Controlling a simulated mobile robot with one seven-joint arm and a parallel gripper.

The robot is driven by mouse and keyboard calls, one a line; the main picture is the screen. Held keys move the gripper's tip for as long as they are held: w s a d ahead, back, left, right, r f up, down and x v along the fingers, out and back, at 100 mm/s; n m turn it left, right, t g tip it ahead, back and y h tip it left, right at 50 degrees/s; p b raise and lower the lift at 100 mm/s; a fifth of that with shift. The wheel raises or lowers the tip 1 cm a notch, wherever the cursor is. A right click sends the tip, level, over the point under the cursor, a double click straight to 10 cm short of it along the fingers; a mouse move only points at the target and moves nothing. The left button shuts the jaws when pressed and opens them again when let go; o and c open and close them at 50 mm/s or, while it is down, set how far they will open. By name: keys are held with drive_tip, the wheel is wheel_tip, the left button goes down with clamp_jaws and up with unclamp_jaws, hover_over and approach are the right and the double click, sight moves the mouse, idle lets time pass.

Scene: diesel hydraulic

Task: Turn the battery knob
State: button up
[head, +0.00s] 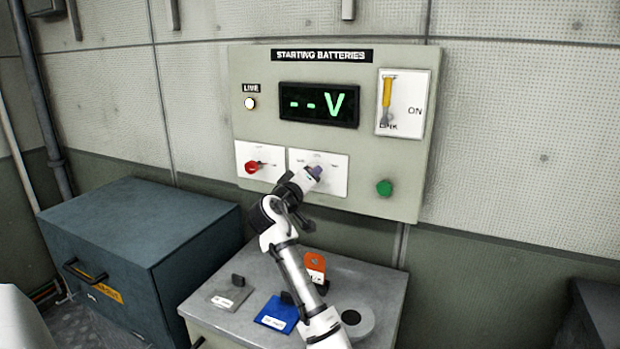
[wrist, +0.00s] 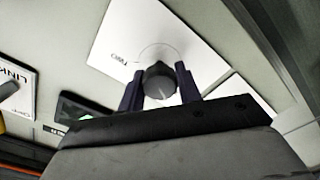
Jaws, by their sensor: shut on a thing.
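The battery knob (wrist: 159,82) is a dark round knob with a pale pointer line, on a white plate (wrist: 140,35) of the starting batteries panel (head: 240,125). In the head view the plate (head: 338,180) shows right of a red knob, and my gripper (head: 316,171) covers most of the knob. In the wrist view my gripper (wrist: 160,88) has one finger on each side of the knob and is shut on it. The pointer line runs toward the lower right in the wrist view. Most of the plate's lettering is too small to read.
The panel also has a red knob (head: 252,167), a green button (head: 384,188), a lit display (head: 318,104) reading "--V", a live lamp (head: 250,103) and a yellow-handled link switch (head: 387,92). Below, a grey cabinet top (head: 370,285) holds several tags. A blue-grey chest (head: 130,230) stands left.

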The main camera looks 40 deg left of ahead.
drive_tip(key=o, duration=1)
drive_tip(key=b+v, duration=0.4)
drive_tip(key=v, duration=1)
drive_tip(key=shift+a, duration=0.1)
